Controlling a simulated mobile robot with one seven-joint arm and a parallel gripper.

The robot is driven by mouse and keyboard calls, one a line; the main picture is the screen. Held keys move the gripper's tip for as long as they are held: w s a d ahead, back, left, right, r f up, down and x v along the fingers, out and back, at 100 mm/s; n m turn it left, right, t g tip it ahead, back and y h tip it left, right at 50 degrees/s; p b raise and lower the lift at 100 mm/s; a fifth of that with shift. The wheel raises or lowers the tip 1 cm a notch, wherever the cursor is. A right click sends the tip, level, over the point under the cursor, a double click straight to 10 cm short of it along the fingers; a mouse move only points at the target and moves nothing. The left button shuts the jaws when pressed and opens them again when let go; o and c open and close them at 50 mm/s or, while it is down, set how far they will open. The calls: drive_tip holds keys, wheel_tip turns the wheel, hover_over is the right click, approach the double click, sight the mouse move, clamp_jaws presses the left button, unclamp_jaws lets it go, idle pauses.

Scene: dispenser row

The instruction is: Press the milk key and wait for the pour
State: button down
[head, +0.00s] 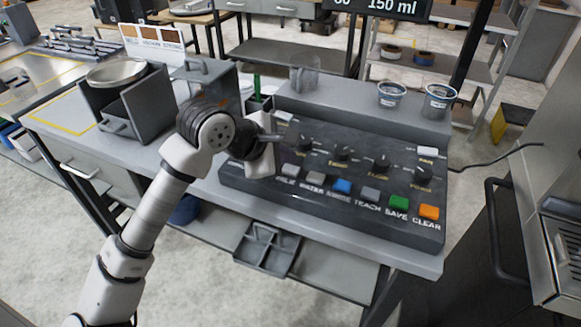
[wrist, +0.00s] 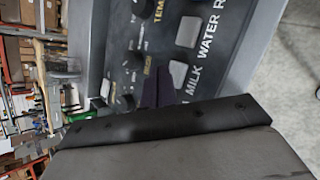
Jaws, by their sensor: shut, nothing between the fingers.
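The dark control panel (head: 330,150) carries a row of keys. The pale grey milk key (head: 290,170) is labelled MILK, and the grey water key (head: 315,181) is to its right. In the wrist view the milk key (wrist: 178,74) lies just beside the dark tips of my gripper (wrist: 160,92), with the water key (wrist: 188,32) above it. My gripper (head: 278,138) is shut and empty, over the panel's left end. I cannot tell whether its tips touch the panel. The key left of milk is hidden by my arm.
Blue rinse (head: 342,186), green save (head: 399,202) and orange clear (head: 429,212) keys continue the row. Dark knobs (head: 343,152) stand behind it. A clear jug (head: 304,73) and two cups (head: 391,94) stand on the raised shelf. A display (head: 385,8) reads 150 ml.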

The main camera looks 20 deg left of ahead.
sight(286, 171)
drive_tip(key=shift+f+b, duration=0.2)
drive_tip(key=shift+b, duration=0.1)
drive_tip(key=shift+f+b, duration=0.25)
drive_tip(key=shift+b, duration=0.4)
drive_tip(key=shift+f+b, duration=0.45)
drive_tip(key=shift+b, duration=0.45)
idle(0.5)
drive_tip(key=shift+r, duration=0.9)
drive_tip(key=shift+r+p, duration=0.8)
drive_tip(key=shift+r, duration=1.75)
